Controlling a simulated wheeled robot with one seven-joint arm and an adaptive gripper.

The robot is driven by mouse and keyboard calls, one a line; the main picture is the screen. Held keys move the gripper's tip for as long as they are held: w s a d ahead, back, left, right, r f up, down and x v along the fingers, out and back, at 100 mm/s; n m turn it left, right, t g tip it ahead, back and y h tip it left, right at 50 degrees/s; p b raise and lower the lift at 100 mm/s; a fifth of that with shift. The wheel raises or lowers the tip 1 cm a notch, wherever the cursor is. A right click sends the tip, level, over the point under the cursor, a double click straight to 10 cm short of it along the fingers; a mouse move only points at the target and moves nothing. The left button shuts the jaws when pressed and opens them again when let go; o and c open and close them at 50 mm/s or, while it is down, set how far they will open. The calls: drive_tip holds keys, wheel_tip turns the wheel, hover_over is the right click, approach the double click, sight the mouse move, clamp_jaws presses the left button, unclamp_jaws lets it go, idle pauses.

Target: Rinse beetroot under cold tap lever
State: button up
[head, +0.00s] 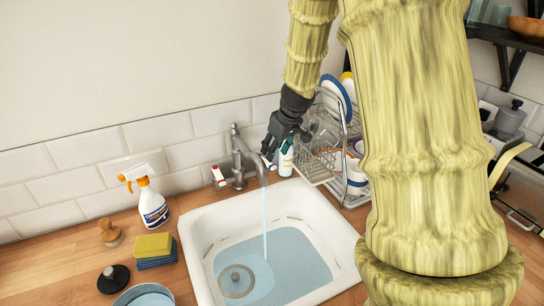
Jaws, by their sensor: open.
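The metal tap (238,158) stands behind the white sink (196,236). A lever with a red mark (218,175) is on its left side. Water (265,222) runs from the spout into the sink, where bluish water lies around the drain (237,281). My gripper (272,152) is open just right of the tap, close to the spout and the tap's right side; the right lever is largely hidden by it, and I cannot tell whether they touch. I see no beetroot; my arm covers much of the right side.
A spray bottle (149,203), a wooden-handled brush (110,233), sponges (154,246), a black stopper (113,279) and a bowl (146,296) stand left of the sink.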

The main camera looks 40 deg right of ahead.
drive_tip(key=shift+v, duration=2.8)
drive_tip(key=shift+d, duration=0.1)
